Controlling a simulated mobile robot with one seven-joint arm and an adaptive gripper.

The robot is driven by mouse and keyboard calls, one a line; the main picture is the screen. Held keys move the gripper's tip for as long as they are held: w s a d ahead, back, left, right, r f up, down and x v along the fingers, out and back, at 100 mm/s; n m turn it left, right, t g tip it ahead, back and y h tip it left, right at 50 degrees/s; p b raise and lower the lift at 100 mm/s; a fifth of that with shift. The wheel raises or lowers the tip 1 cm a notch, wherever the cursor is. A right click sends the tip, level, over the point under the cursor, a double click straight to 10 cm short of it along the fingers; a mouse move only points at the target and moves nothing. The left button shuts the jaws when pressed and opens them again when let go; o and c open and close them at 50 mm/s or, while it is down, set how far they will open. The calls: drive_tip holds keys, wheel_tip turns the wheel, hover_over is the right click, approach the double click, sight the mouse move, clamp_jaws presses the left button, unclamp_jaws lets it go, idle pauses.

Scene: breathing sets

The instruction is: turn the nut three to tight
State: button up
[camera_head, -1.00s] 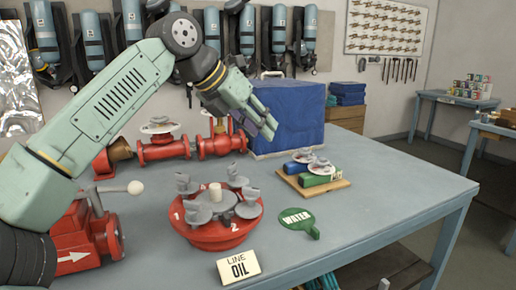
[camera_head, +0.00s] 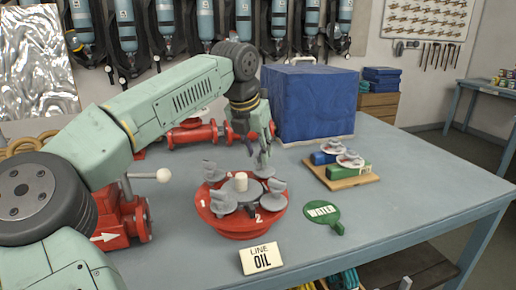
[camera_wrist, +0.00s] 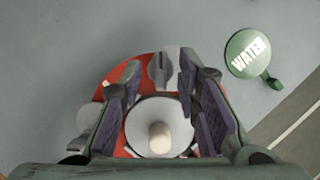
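A round red flange (camera_head: 240,226) stands on the table with a grey centre disc, a pale peg (camera_head: 241,182) and several grey wing nuts. One wing nut (camera_head: 221,201) is front left, another (camera_head: 275,192) right, another (camera_head: 213,171) back left. Labels 1 and 2 show on the rim; no 3 is readable. My gripper (camera_head: 262,157) points down over the flange's back right, by a wing nut partly hidden there. In the wrist view my gripper (camera_wrist: 160,115) is open, its fingers astride the disc and peg (camera_wrist: 160,138); a wing nut (camera_wrist: 162,69) lies above the disc. Contact cannot be told.
A LINE OIL card (camera_head: 261,258) and a green WATER tag (camera_head: 323,215) lie in front and right. A wooden board (camera_head: 343,180) with small valves stands right. A blue box (camera_head: 308,102) and red pipe valves (camera_head: 192,134) are behind.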

drive_tip(key=shift+w+d+f, duration=0.1)
drive_tip(key=shift+f, duration=0.25)
drive_tip(key=shift+c, duration=0.4)
clamp_jaws()
